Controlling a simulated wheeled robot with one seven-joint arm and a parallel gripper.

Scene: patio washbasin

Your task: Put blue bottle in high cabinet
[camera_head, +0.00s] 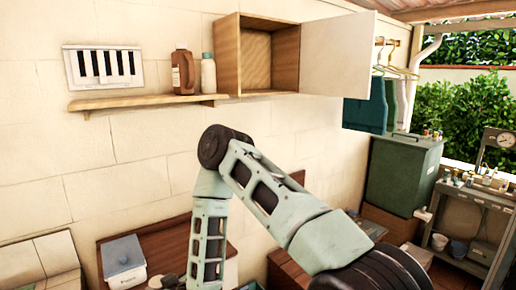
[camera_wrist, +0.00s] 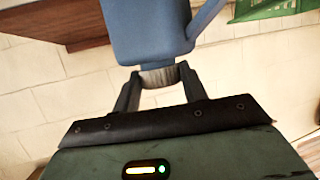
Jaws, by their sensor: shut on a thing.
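The blue bottle (camera_wrist: 150,32), with a handle at its side, shows in the wrist view. My gripper (camera_wrist: 158,77) is shut on its grey ribbed cap, with one finger on each side. The bottle's far end is cut off by the picture's top edge. In the head view the high wooden cabinet (camera_head: 228,55) hangs on the wall, its white door (camera_head: 338,55) swung open to the right. Its inside looks empty as far as I see. The gripper and the bottle do not show in the head view; only my arm does.
A wooden shelf (camera_head: 150,101) left of the cabinet bears a brown jug (camera_head: 183,75) and a white bottle (camera_head: 208,76). Clothes on hangers (camera_head: 398,72) hang to the right. A green bin (camera_head: 405,170) stands below them. In the wrist view a green crate (camera_wrist: 262,9) is near the bottle.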

